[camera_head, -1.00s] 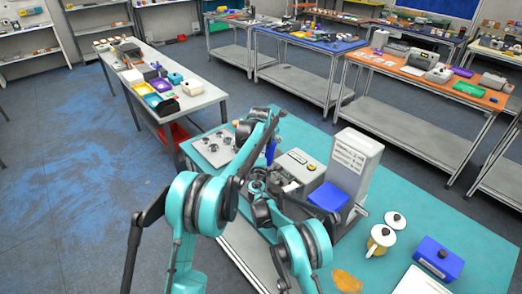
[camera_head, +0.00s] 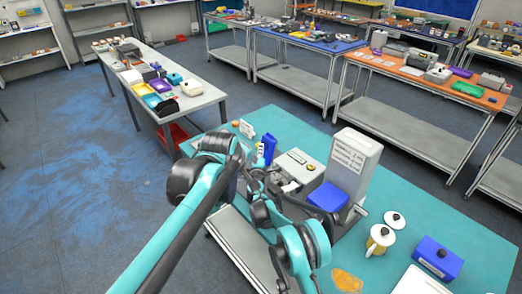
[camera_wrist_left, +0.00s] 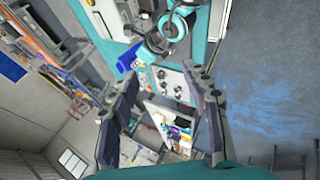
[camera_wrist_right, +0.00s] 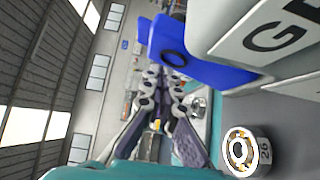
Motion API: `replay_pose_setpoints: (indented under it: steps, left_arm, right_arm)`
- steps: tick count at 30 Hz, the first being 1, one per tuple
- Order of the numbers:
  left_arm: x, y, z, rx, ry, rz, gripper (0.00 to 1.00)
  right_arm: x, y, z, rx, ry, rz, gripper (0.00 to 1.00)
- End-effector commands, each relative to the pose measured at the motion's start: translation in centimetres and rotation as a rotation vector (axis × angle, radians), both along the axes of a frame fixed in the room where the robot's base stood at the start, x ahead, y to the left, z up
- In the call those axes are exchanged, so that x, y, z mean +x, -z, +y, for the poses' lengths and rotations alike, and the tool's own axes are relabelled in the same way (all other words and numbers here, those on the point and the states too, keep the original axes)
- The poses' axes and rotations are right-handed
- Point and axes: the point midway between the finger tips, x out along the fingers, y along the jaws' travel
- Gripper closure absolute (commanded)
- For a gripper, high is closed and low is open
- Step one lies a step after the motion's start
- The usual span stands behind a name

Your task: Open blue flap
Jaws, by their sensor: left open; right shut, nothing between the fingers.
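The blue flap (camera_head: 328,197) is on the front of the white and grey machine (camera_head: 357,160), below its printed label. In the right wrist view the flap (camera_wrist_right: 205,70) is large and close, just beyond my right fingertips; I cannot tell whether they touch it. My right gripper (camera_wrist_right: 161,80) is shut and empty. My left gripper (camera_wrist_left: 167,95) is open and empty, with the knobbed metal plate (camera_wrist_left: 172,80) and a blue bottle (camera_wrist_left: 130,57) visible beyond it. In the head view my arms overlap left of the machine and obscure the fingertips.
On the teal table (camera_head: 405,150) a white-lidded pot (camera_head: 380,238) and a blue box (camera_head: 438,258) stand right of the machine. A blue bottle (camera_head: 267,150) stands behind my arms.

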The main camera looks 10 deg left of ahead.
Motion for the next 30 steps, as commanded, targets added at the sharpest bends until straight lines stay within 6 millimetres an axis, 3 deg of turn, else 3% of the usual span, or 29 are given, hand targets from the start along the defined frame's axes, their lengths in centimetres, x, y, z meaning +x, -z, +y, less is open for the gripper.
replay_pose_setpoints:
  steps: [3,9,15,21,27,30]
  left_arm:
    - [-5.2,1.1,0.3,0.140,0.175,0.007,0.52]
    - [-13.0,4.2,0.6,0.377,0.479,0.019,0.52]
    - [-18.3,7.6,0.9,0.554,0.714,0.027,0.52]
    - [-20.4,9.5,0.9,0.635,0.825,0.032,0.52]
    - [-20.6,11.3,0.9,0.646,0.840,0.032,0.52]
    - [-20.6,11.2,0.9,0.645,0.838,0.032,0.52]
  right_arm:
    - [0.0,0.0,0.0,0.000,0.000,0.000,1.00]
    - [0.0,0.0,0.0,0.000,0.000,0.000,1.00]
    - [0.0,0.0,0.0,0.000,0.000,0.000,1.00]
    - [0.0,0.1,0.0,-0.001,0.000,-0.001,1.00]
    - [-0.2,0.4,0.2,-0.014,0.000,-0.018,1.00]
    - [-0.2,0.2,0.2,-0.016,0.000,-0.020,1.00]
